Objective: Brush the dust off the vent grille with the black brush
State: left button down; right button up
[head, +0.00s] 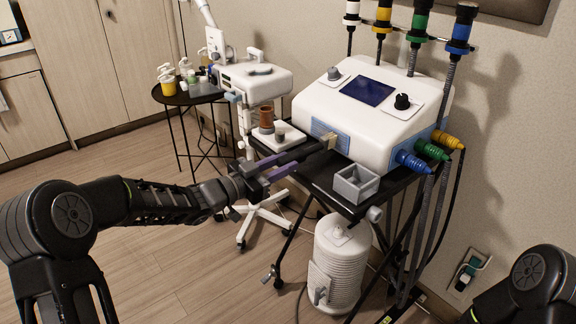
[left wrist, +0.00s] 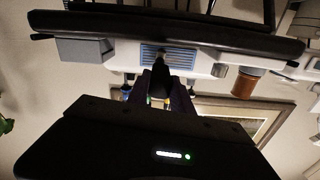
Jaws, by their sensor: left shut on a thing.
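The vent grille (head: 318,129) is a blue slatted panel low on the front of the white machine (head: 388,125). It also shows in the left wrist view (left wrist: 180,56). My left gripper (head: 293,158) is shut on the black brush (head: 315,148), which points at the grille. The brush's pale tip is at the grille in the head view and hides part of it; I cannot tell whether they touch. The brush also shows in the left wrist view (left wrist: 160,76). Dust is too small to make out. My right gripper is out of view.
The machine stands on a black cart with a grey open box (head: 356,184) at the front right. A brown jar (head: 266,117) stands on a white piece to the left. Coloured hose plugs (head: 413,162) stick out at the right. A white ribbed canister (head: 338,262) sits below.

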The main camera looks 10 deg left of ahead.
pick_arm(q)
jog(key=shift+w+a, duration=0.15)
jog(key=shift+w+a+r+p, duration=0.15)
jog(key=shift+w+a+p, duration=0.3)
jog(key=shift+w+a, duration=0.2)
jog(key=shift+w+a+r+p, duration=0.15)
jog(key=shift+w+a+p, duration=0.3)
jog(key=shift+a, duration=0.3)
jog(key=w+a, duration=0.1)
jog(key=w+a+p, duration=0.1)
jog(key=shift+w+a+r, duration=0.2)
jog(key=shift+a, duration=0.2)
jog(key=shift+d, duration=0.1)
